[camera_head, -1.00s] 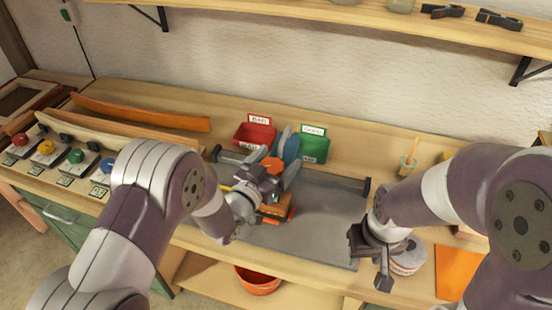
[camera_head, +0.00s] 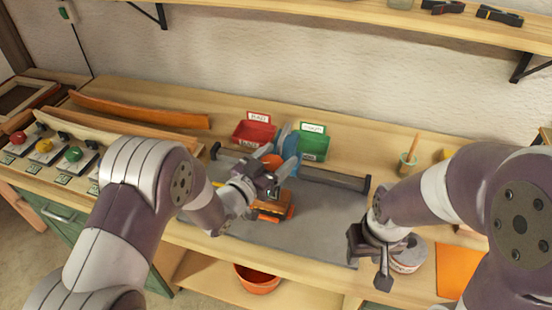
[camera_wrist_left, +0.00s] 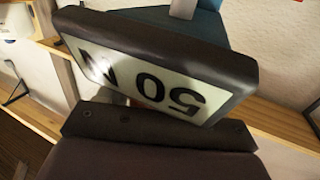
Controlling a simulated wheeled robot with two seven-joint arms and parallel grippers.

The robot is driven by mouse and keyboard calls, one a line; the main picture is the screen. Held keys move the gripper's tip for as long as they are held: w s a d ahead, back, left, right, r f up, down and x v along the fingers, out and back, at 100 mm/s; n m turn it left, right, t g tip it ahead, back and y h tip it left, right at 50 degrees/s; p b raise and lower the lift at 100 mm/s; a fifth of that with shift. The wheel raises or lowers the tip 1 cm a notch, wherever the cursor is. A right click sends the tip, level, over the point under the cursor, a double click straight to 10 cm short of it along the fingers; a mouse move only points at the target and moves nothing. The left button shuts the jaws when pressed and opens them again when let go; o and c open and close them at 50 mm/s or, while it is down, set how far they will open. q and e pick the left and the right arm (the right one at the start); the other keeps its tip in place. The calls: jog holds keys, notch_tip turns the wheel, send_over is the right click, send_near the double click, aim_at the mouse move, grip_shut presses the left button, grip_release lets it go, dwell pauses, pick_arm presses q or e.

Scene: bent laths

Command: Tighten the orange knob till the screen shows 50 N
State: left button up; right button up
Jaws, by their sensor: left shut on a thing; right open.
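The orange knob (camera_head: 271,161) shows in the head view, beside a blue upright clamp part (camera_head: 289,141) at the back of the grey mat (camera_head: 320,215). My left gripper (camera_head: 276,172) is at the knob and shut on it; its fingers hide part of it. In the left wrist view, the dark-framed screen (camera_wrist_left: 155,80) is upside down and reads 50 N, with glare over its left end. I cannot make the screen out in the head view. My right gripper (camera_head: 370,262) is open and empty above the front right of the mat.
A red bin (camera_head: 253,133) and a green bin (camera_head: 314,148) stand behind the clamp. Orange-brown pieces (camera_head: 270,209) lie below my left gripper. Colored buttons (camera_head: 73,155) line the left bench. A dark bar (camera_head: 335,179) runs along the mat's back. The mat's right part is clear.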

pick_arm(q)
jog(key=o, duration=1)
jog(key=shift+s, duration=0.1)
jog(key=shift+s+a, duration=0.25)
jog(key=shift+a, duration=0.1)
jog(key=b+v, duration=0.2)
jog(key=v, duration=0.9)
jog(key=shift+s+a, duration=0.2)
jog(key=shift+s, duration=0.2)
